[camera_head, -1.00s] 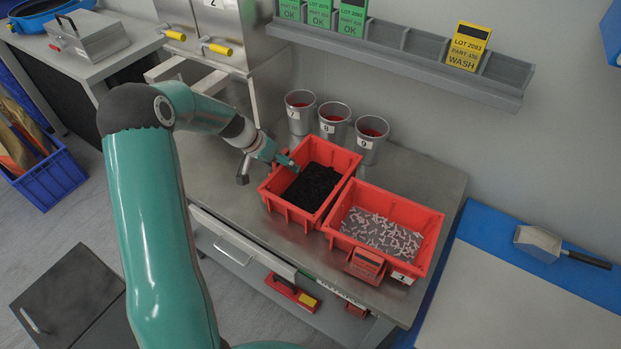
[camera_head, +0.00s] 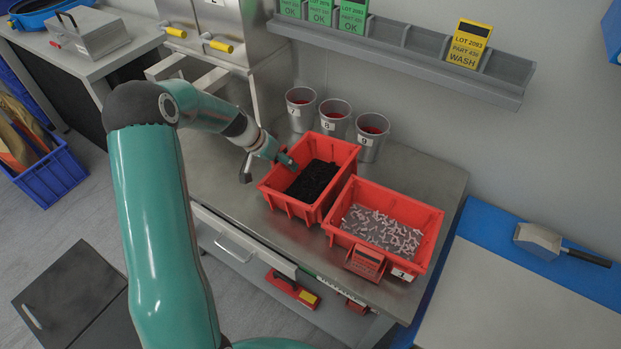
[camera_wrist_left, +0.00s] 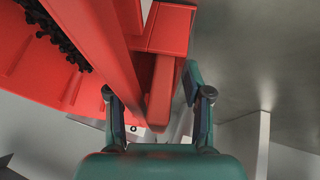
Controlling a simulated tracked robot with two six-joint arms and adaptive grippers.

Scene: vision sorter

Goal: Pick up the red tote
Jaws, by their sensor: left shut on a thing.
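A red tote (camera_head: 285,203) with black pieces (camera_head: 314,181) in it is at the middle of the steel bench. My left gripper (camera_head: 289,162) is at its upper-left rim, shut on it. In the left wrist view the fingers of my left gripper (camera_wrist_left: 150,92) stand on either side of a red part of the tote (camera_wrist_left: 110,50). The tote looks slightly raised, but I cannot tell whether its base is clear of the bench. A second red tote (camera_head: 337,236) with pale pieces stands close to its right. My right gripper is not in view.
Three metal cups (camera_head: 335,121) with red contents stand behind the totes. A grey rack (camera_head: 415,66) with cards is on the wall above. A cabinet (camera_head: 215,30) with yellow handles stands at the back left. The bench (camera_head: 235,190) is bare left of the totes.

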